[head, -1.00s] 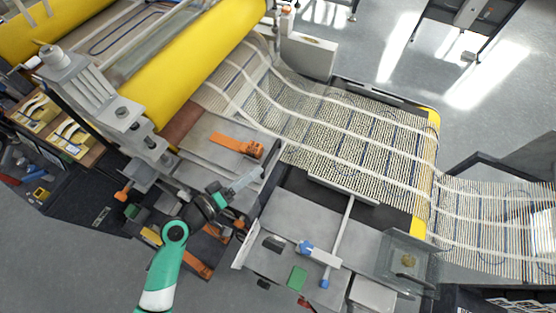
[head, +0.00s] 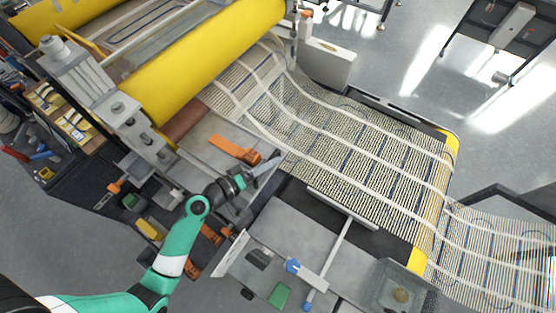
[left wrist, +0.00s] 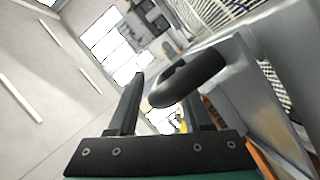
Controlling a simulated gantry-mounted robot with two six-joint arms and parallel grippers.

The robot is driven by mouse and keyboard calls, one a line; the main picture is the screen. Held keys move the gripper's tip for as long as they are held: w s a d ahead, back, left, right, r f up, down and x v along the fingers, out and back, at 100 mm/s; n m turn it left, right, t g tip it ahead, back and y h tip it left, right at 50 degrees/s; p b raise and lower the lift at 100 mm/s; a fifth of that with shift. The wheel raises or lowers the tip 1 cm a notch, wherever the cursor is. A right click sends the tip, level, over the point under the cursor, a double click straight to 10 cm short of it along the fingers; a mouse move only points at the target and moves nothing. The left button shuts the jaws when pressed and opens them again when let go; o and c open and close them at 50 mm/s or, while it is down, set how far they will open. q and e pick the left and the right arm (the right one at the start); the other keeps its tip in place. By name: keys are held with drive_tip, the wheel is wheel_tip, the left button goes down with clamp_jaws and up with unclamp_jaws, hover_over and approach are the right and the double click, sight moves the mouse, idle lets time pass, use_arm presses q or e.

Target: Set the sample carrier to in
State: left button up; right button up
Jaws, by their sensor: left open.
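My left gripper (head: 268,168) is open beside the machine's grey front plates, right of an orange handle. In the left wrist view, its two dark fingers (left wrist: 163,102) stand apart. A black rounded handle (left wrist: 190,80) shows in front of them, overlapping the right finger; I cannot tell whether it touches. It is attached near a grey metal plate (left wrist: 235,75). I cannot tell for certain which part is the sample carrier, or whether this handle belongs to it. My right gripper is not in view.
A yellow roller (head: 205,65) and the striped mesh web (head: 350,145) lie beyond the gripper. The orange handle (head: 235,148) is close by. A blue-knobbed lever (head: 305,272) and a green block (head: 279,295) sit on the grey front deck. Bare floor (head: 95,245) lies left of my arm.

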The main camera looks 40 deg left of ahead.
use_arm(q)
drive_tip(key=shift+s, duration=0.15)
drive_tip(key=shift+c, duration=0.6)
clamp_jaws()
idle(0.7)
